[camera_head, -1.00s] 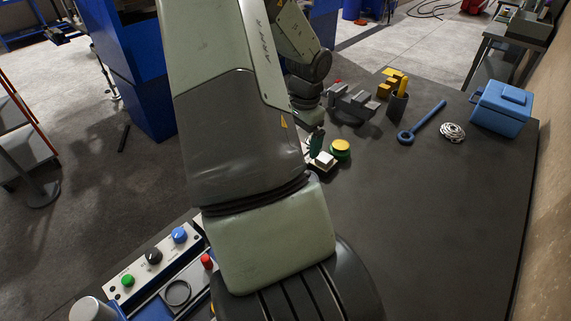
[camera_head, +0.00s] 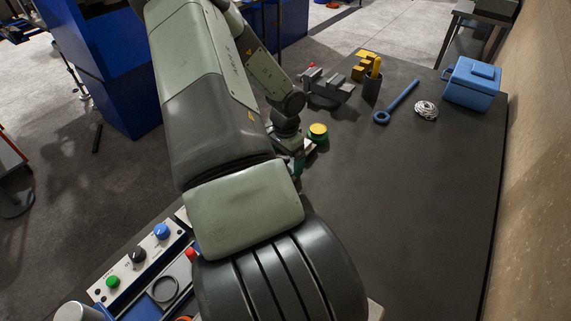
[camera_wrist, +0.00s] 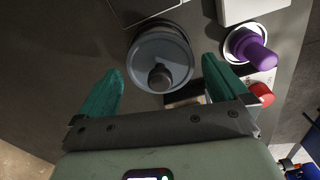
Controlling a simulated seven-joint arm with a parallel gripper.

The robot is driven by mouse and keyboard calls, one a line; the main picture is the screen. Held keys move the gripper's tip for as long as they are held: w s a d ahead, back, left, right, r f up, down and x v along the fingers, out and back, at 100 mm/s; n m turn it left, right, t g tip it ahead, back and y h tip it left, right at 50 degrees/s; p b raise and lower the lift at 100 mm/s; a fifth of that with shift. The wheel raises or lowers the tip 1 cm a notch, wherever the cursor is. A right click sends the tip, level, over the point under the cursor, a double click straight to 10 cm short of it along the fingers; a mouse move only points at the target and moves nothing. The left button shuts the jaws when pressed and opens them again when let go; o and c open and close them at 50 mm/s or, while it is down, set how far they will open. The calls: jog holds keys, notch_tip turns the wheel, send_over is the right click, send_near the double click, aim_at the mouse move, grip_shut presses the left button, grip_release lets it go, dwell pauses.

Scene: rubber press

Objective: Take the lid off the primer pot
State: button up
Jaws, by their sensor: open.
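In the wrist view a round grey pot with a flat lid (camera_wrist: 148,50) and a dark raised knob (camera_wrist: 160,76) sits between my fingers; I take it to be the primer pot. The lid is on it. My gripper (camera_wrist: 160,68) is open, with one green finger to the left of the lid and one to the right. The knob lies between them, and neither finger visibly touches it. The height of the fingers above the lid is hard to tell. In the head view my arm hides this pot, and only part of my gripper shows.
A purple knobbed piece (camera_wrist: 258,50) and a red button (camera_wrist: 261,94) are close by the right finger. A yellow-topped green piece (camera_head: 318,132), a grey vise-like block (camera_head: 326,88), a blue ring-ended tool (camera_head: 396,103) and a blue box (camera_head: 471,84) are on the table. The table's right side is clear.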

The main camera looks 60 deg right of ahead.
jog(key=shift+f, duration=0.25)
jog(key=c, duration=0.8)
notch_tip(320, 180, up, 8)
jog(key=shift+f, duration=0.1)
jog(key=shift+s+d+r, duration=0.25)
jog(key=shift+s+r, duration=0.3)
jog(key=shift+r, duration=0.2)
send_over(320, 184)
notch_tip(320, 184, down, 3)
notch_tip(320, 184, down, 6)
jog(key=shift+s+r, duration=0.1)
jog(key=shift+r, duration=0.15)
jog(key=shift+f, duration=2.1)
